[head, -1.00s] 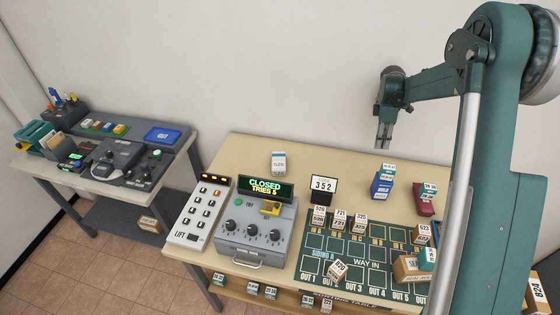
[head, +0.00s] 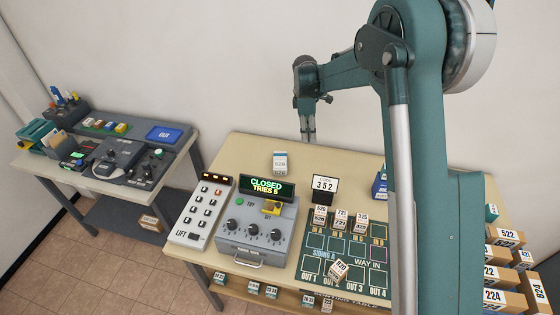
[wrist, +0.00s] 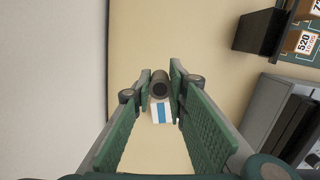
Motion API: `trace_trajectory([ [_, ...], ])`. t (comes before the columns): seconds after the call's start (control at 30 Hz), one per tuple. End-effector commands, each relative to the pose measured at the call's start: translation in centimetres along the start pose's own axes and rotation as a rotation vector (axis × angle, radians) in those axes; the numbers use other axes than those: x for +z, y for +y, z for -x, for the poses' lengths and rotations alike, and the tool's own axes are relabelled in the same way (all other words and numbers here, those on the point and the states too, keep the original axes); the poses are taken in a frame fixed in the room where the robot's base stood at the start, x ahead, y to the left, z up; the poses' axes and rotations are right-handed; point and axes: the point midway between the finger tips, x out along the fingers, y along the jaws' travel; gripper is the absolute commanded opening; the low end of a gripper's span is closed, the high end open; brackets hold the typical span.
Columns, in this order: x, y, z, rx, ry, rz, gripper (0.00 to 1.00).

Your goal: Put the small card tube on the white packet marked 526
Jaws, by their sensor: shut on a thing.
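My gripper (head: 308,135) hangs fingers-down above the back of the beige table, right of and higher than the white packet (head: 280,162). Its small print looks like 526 but is hard to read. In the wrist view, my gripper (wrist: 161,78) is shut on the small card tube (wrist: 161,90), a dark grey-brown cylinder seen end-on between the fingertips. The white packet with a blue stripe (wrist: 161,113) shows just below the tube in that picture, partly hidden by it. I cannot tell the gap between them. The tube is too small to make out in the head view.
A blue box (head: 379,186) is partly behind my arm. The beige surface around the packet is clear.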

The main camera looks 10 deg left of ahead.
Motion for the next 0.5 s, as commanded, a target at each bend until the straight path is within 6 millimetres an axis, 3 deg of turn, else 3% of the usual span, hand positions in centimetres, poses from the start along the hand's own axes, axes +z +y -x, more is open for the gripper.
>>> trace_trajectory([
  [0.03,-1.8,-0.5,0.4,0.001,0.0,0.008,0.11],
  [0.2,-6.4,-2.0,1.4,0.002,-0.001,0.022,0.11],
  [0.3,-8.6,-2.8,1.8,0.003,-0.001,0.029,0.11],
  [0.5,-11.0,-3.8,2.3,0.004,-0.002,0.036,0.11],
])
